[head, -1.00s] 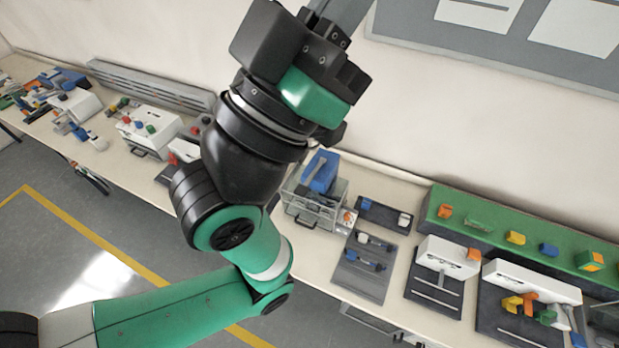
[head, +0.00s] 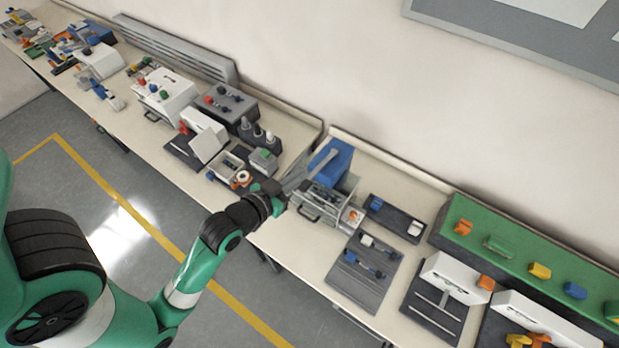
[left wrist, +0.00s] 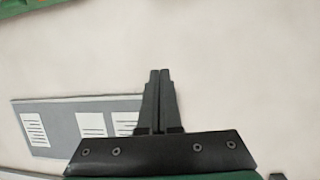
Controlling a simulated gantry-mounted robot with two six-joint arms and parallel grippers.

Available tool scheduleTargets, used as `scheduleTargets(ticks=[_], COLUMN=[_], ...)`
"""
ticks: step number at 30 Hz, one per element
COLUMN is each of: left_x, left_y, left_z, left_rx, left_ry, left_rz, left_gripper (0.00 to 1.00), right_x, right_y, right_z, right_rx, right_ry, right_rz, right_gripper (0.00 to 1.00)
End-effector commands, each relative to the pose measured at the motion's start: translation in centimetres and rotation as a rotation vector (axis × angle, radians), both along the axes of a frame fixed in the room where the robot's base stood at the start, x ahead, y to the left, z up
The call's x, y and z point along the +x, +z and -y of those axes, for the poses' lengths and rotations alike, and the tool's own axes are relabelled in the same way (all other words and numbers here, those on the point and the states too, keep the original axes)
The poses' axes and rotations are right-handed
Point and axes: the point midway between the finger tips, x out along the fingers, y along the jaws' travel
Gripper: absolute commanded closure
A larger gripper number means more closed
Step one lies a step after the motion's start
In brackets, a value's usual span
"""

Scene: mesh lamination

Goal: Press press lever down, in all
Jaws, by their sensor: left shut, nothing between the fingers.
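The press appears to be the blue block (head: 337,157) on a grey metal frame at the middle of the bench. The press and lever do not show there. My right gripper is not in view.
A dark mat with small parts (head: 362,283) lies right of the press. A dark grey box (head: 228,106) and other fixtures stand to the left. A green rack (head: 515,248) stands far right. The wall is behind the bench.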

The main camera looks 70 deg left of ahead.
Motion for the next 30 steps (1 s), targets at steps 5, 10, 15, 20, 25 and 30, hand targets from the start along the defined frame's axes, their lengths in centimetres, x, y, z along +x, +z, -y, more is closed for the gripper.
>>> scheduleTargets(ticks=[5,10,15,20,25,30], left_x=[-4.6,-5.0,-5.0,-4.4,-2.3,0.6], left_y=[-4.8,-5.0,-5.0,-5.3,-6.4,-8.1], left_z=[-0.7,-1.2,-1.2,-1.5,-2.7,-4.5], left_rx=[-0.056,-0.06,-0.059,-0.059,-0.058,-0.059], left_ry=[0.077,0.096,0.095,0.094,0.094,0.094], left_rz=[-0.11,-0.114,-0.113,-0.112,-0.111,-0.111], left_gripper=[1.0,1.0,1.0,1.0,1.0,1.0], right_x=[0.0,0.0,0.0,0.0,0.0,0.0], right_y=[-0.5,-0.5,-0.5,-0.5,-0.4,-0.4], right_z=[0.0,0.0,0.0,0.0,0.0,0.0], right_rx=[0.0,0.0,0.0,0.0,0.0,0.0], right_ry=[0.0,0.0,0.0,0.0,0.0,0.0], right_rz=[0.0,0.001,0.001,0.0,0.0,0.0], right_gripper=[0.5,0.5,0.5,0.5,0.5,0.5])
